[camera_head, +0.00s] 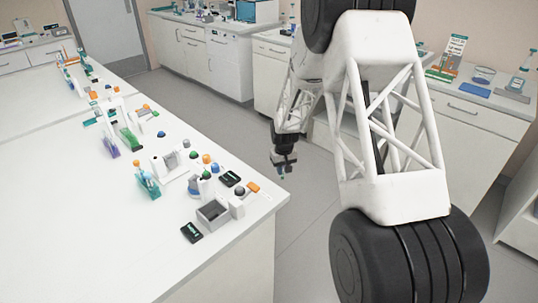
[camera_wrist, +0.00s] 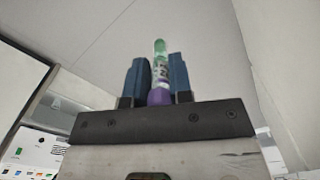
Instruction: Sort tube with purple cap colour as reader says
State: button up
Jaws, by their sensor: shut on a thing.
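In the wrist view, a tube (camera_wrist: 160,70) with a pale label and a greenish far end stands between the two blue fingers of my gripper (camera_wrist: 160,75). Its purple cap (camera_wrist: 160,97) is at the palm side. My gripper is shut on it. In the head view my gripper (camera_head: 283,170) hangs over the floor, right of the bench (camera_head: 90,220) and apart from it; the tube is too small there to make out well. A small black display with green text (camera_head: 191,232) lies near the bench's front, beside a grey open box (camera_head: 213,214). A second dark display (camera_head: 231,179) lies farther back.
A white stand (camera_head: 166,163), a teal rack (camera_head: 148,181), a green rack (camera_head: 131,138) and several coloured round caps crowd the bench's right side. The bench's near left is bare. Cabinets with counters (camera_head: 475,95) line the back and right. The floor (camera_head: 235,125) between is clear.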

jog(key=s+d+f+m, duration=0.2)
jog(key=d+f, duration=0.3)
jog(key=f, duration=0.5)
jog(key=s+d+f+m, duration=0.15)
jog(key=d+f, duration=0.35)
jog(key=f, duration=0.5)
jog(key=s+a+r+n, duration=0.1)
jog(key=a+r, duration=0.3)
jog(key=r, duration=0.7)
jog(key=s+a+r+n, duration=0.15)
jog(key=a+r, duration=0.35)
jog(key=r, duration=0.7)
jog(key=s+a+r+n, duration=0.1)
jog(key=s+a+r, duration=0.2)
jog(key=r, duration=0.4)
jog(key=s+a+r+n, duration=0.1)
jog(key=s+a+r, duration=0.2)
jog(key=r, duration=0.5)
jog(key=s+a+r+n, duration=0.1)
jog(key=s+a+r, duration=0.2)
jog(key=r, duration=0.4)
jog(key=s+a+r+n, duration=0.2)
jog(key=s+a+r, duration=0.25)
jog(key=s, duration=0.25)
jog(key=s+a+f+n, duration=0.4)
jog(key=s+a+f, duration=0.2)
jog(key=s+a, duration=0.3)
jog(key=shift+s, duration=1.2)
jog(key=shift+f, duration=0.1)
jog(key=shift+f, duration=2.1)
